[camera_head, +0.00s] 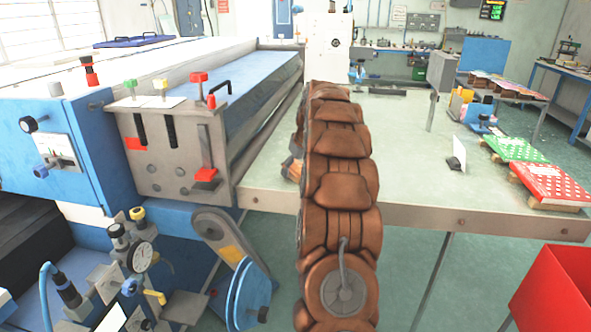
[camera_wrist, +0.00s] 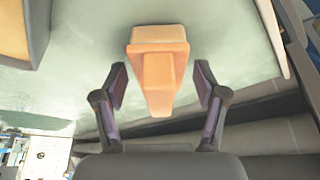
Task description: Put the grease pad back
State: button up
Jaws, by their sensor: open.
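An orange-tan stepped block (camera_wrist: 158,55), which may be the grease pad, lies in the wrist view on the pale green tabletop (camera_wrist: 90,60). It has a wider base and a narrower part pointing toward my gripper. My gripper (camera_wrist: 161,78) is open, with one dark finger on each side of the narrow part. Gaps show between the fingers and the block.
A blue and grey machine (camera_head: 170,150) with levers stands left of my arm. Green (camera_head: 516,148) and red (camera_head: 552,184) dotted stacks lie on the table's right side. A red bin (camera_head: 555,295) stands lower right. The tabletop (camera_head: 420,140) between arm and stacks is mostly clear.

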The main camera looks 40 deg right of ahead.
jog(key=b+v, duration=0.1)
jog(key=v, duration=1.1)
jog(key=shift+b, duration=0.35)
jog(key=s+a+f+n+g+y, duration=0.15)
jog(key=s+a, duration=0.25)
jog(key=a, duration=1.1)
jog(key=s+a+f+g, duration=0.2)
jog(key=s+a, duration=0.1)
jog(key=a, duration=1.2)
jog(key=s+a+f+g, duration=0.1)
jog(key=s+a+f, duration=0.3)
jog(key=s, duration=0.5)
jog(key=s+a+f+g, duration=0.1)
jog(key=s+a+f, duration=0.3)
jog(key=s, duration=0.5)
jog(key=s+a+f+g, duration=0.1)
jog(key=s+a+f, duration=0.3)
jog(key=s, duration=0.5)
jog(key=shift+s+a+f+h, duration=0.15)
jog(key=shift+s+a+h, duration=0.15)
jog(key=shift+a, duration=0.45)
jog(key=shift+n, duration=0.25)
